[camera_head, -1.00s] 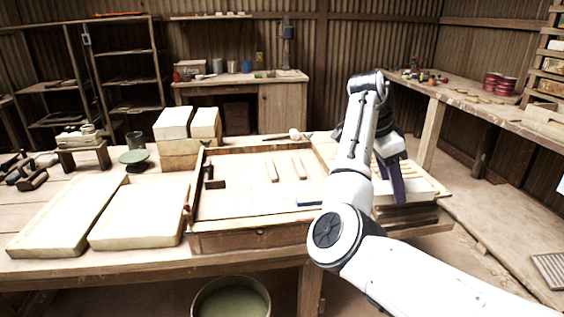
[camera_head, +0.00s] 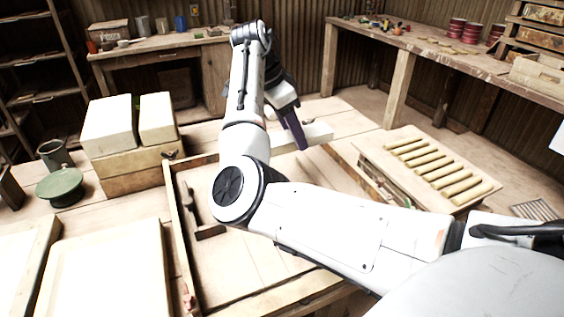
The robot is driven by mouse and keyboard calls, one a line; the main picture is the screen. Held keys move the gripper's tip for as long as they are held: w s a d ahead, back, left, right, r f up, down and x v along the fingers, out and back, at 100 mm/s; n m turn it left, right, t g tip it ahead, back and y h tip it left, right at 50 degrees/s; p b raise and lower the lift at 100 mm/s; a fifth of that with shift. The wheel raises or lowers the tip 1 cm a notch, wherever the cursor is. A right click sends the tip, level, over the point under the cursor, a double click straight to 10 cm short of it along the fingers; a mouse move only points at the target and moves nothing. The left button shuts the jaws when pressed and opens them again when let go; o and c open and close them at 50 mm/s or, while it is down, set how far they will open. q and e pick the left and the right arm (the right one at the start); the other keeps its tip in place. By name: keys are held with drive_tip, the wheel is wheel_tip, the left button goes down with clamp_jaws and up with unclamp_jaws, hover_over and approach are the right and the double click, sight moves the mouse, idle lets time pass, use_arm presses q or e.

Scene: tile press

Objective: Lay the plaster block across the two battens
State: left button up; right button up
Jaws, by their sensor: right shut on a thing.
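My right gripper (camera_head: 292,126), with purple fingers, is shut on a pale plaster block (camera_head: 319,133). The block juts out to the right of the fingers, and part of it is hidden behind them. It is near the far side of the shallow wooden tray (camera_head: 177,222); I cannot tell whether it touches anything below. My left gripper is not in view.
Two white blocks (camera_head: 108,124) sit on a wooden box at the left, near a green round stand (camera_head: 60,186). A board with several yellowish rods (camera_head: 432,166) lies right of the tray. A long side bench (camera_head: 420,40) runs along the right wall.

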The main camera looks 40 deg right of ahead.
sight(281, 139)
drive_tip(key=f, duration=0.9)
drive_tip(key=shift+s, duration=0.2)
drive_tip(key=shift+f, duration=0.3)
drive_tip(key=o, duration=1.5)
drive_tip(key=shift+o, duration=0.2)
drive_tip(key=v, duration=1.2)
drive_tip(key=shift+r, duration=0.4)
